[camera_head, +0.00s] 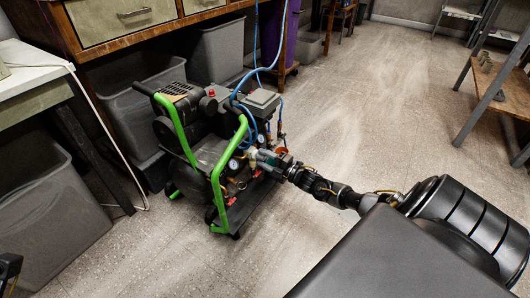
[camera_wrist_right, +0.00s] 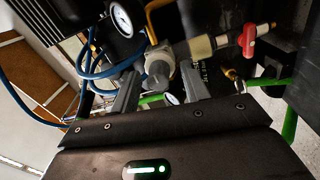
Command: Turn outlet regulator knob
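A compressor (camera_head: 205,140) with a green tubular frame stands on the floor in the head view. My right gripper (camera_head: 268,158) reaches its front fittings from the right. In the right wrist view, the fingers of my right gripper (camera_wrist_right: 160,88) are apart. A grey regulator knob (camera_wrist_right: 158,68) shows between and just beyond the fingertips. I cannot tell whether they touch it. A round dial gauge (camera_wrist_right: 121,19) is above left of the knob. A red valve handle (camera_wrist_right: 249,40) is to the right on the same pipe line. A dark part at the head view's lower left edge may be my left gripper (camera_head: 9,268).
Blue hoses (camera_wrist_right: 92,66) curve close to the left finger. A green frame tube (camera_wrist_right: 276,82) runs at the right. Grey bins (camera_head: 55,215) and a workbench (camera_head: 40,80) stand left. The floor in front of the compressor is clear.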

